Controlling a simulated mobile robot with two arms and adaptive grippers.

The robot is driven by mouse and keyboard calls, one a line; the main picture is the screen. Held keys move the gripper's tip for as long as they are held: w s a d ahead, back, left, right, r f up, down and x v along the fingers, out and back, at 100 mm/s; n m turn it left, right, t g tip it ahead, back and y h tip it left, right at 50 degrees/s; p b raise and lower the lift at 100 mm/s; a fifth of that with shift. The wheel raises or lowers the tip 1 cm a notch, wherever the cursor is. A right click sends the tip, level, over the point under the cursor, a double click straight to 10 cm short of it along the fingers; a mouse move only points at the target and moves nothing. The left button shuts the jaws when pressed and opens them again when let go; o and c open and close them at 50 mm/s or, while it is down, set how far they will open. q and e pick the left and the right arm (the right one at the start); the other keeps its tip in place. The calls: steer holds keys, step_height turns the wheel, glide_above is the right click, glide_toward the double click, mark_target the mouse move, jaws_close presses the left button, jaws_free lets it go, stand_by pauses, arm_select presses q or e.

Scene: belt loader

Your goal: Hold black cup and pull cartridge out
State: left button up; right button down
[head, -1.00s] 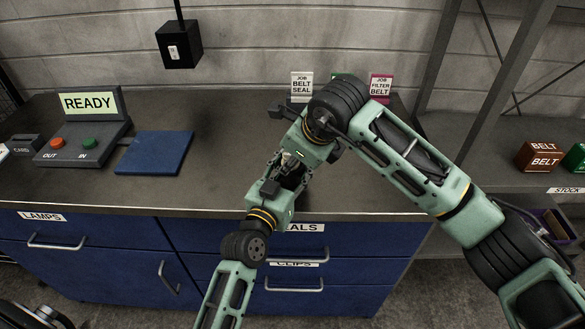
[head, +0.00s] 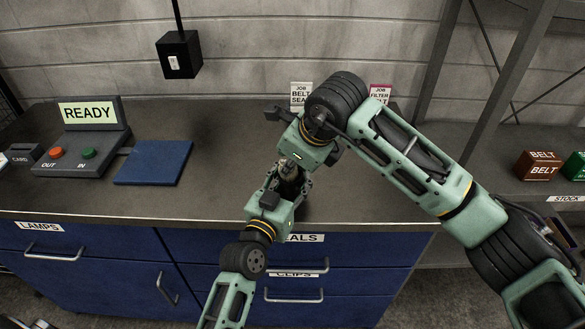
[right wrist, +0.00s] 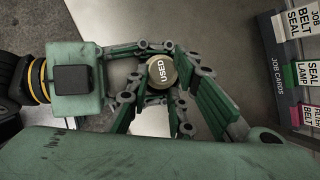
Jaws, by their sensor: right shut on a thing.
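A round, dull cap marked USED, the end of the cartridge (right wrist: 158,73), shows in the right wrist view. My right gripper (right wrist: 172,92) is shut on it, with its fingers on either side. My left gripper (right wrist: 152,66) reaches in from the left of that view, its fingers close around the same spot. Whether its fingers are closed on anything is hidden. I cannot make out the black cup, which is not distinct in either view. In the head view the two grippers meet over the bench's front part, and my own arms cover what lies between them.
A READY panel (head: 88,150) with red and green buttons and a blue mat (head: 153,162) are on the bench's left. A rack of job cards (right wrist: 296,75) stands near the grippers at the back. Brown BELT boxes (head: 540,168) sit on the right shelf. The mid-left bench is clear.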

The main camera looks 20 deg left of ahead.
arm_select(q)
steer(key=shift+s+d+f+g, duration=0.1)
steer(key=shift+f+g, duration=0.2)
steer(key=shift+f, duration=0.3)
arm_select(e)
step_height(320, 180, up, 8)
steer(key=shift+a+f, duration=0.1)
steer(key=shift+a, duration=0.05)
arm_select(q)
steer(key=o, duration=1)
steer(key=shift+c, duration=0.2)
steer(key=o, duration=0.4)
steer(key=shift+w+r, duration=0.1)
steer(key=shift+w, duration=0.1)
steer(key=shift+c, duration=0.2)
arm_select(e)
steer(key=shift+w+f, duration=0.1)
steer(key=shift+w, duration=0.1)
arm_select(q)
steer(key=shift+o, duration=0.9)
steer(key=shift+r, duration=0.15)
steer(key=shift+s, duration=0.1)
